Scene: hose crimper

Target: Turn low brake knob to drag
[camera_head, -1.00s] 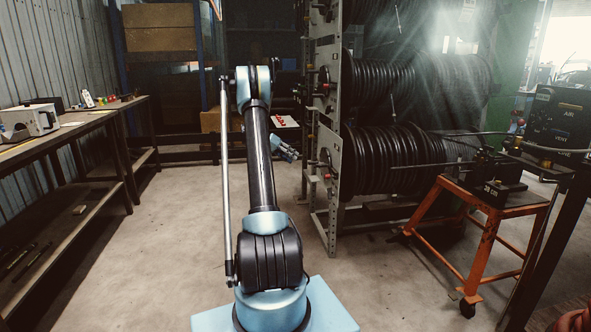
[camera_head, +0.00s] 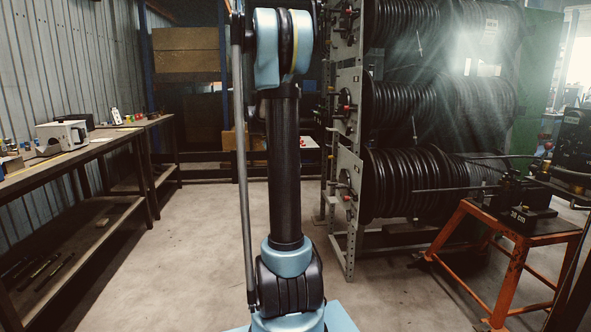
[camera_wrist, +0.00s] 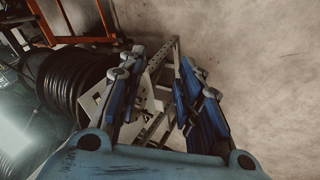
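The hose rack (camera_head: 348,130) stands right of my arm in the head view, with a pale side panel facing the aisle. Small red-tipped knobs show along that panel. One low red knob (camera_head: 347,198) is beside the lowest hose reel (camera_head: 405,185). I cannot read its position or any label. In the wrist view my gripper (camera_wrist: 157,78) is open, its blue fingers wide apart with nothing between them. Part of the rack panel (camera_wrist: 97,101) and a black reel (camera_wrist: 70,85) show beyond the fingers. I cannot make out the knob there. In the head view my gripper is not visible.
A long workbench (camera_head: 75,157) runs along the left wall. Boxes on shelving (camera_head: 190,50) stand at the back. The floor between bench and rack is clear.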

